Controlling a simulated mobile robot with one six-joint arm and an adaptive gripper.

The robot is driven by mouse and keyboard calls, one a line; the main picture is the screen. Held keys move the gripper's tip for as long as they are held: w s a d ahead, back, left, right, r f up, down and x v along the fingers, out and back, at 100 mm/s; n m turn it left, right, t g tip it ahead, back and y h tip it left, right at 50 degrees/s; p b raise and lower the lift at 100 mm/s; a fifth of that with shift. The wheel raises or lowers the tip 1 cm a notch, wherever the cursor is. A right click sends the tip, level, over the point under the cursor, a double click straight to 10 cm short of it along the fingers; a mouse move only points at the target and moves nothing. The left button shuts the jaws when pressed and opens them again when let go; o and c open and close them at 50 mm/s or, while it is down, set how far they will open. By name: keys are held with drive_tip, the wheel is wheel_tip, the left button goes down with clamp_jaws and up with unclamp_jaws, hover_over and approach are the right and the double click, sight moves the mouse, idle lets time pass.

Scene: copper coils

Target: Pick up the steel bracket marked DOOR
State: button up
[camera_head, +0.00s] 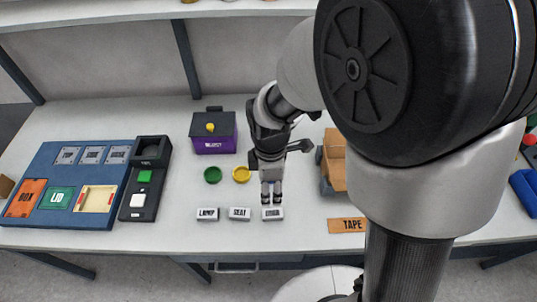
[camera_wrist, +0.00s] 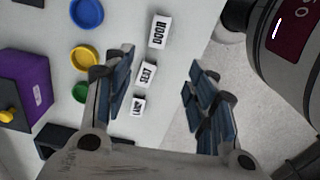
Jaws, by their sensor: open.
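The steel bracket marked DOOR (camera_head: 272,214) is a small pale block with dark lettering, the rightmost of a row of three near the front of the table. It also shows in the wrist view at the top (camera_wrist: 160,30), beyond the fingertips. My gripper (camera_head: 271,199) points down just above and behind the DOOR bracket in the head view. In the wrist view my gripper (camera_wrist: 158,80) is open, with nothing between its fingers. The brackets marked SEAT (camera_head: 240,214) and LAMP (camera_head: 207,214) lie to its left.
A purple box (camera_head: 214,145) stands behind green (camera_head: 213,175) and yellow (camera_head: 241,174) dishes. A blue dish (camera_wrist: 87,12) shows in the wrist view. A blue tray (camera_head: 75,220) and black unit (camera_head: 138,213) are left. A TAPE plate (camera_head: 347,226) and wooden cart (camera_head: 334,160) are right.

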drive_tip(key=b, duration=0.3)
hover_over(272, 213)
drive_tip(key=f, duration=0.7)
drive_tip(key=s+f, duration=0.1)
drive_tip(key=f, duration=0.2)
drive_tip(key=shift+a+f, duration=0.25)
drive_tip(key=shift+f, duration=0.05)
drive_tip(key=shift+w+d+f+b, duration=0.15)
drive_tip(key=shift+f+b, duration=0.35)
drive_tip(key=shift+f, duration=0.5)
drive_tip(key=shift+w+d+f+b, duration=0.15)
drive_tip(key=shift+f+b, duration=0.35)
drive_tip(key=shift+f, duration=0.55)
drive_tip(key=shift+w+f+b, duration=0.2)
drive_tip(key=shift+f+b, duration=0.3)
drive_tip(key=shift+f, duration=0.5)
drive_tip(key=shift+r, duration=0.1)
drive_tip(key=shift+c, duration=0.4)
drive_tip(key=c, duration=1.1)
drive_tip(key=shift+o, duration=0.2)
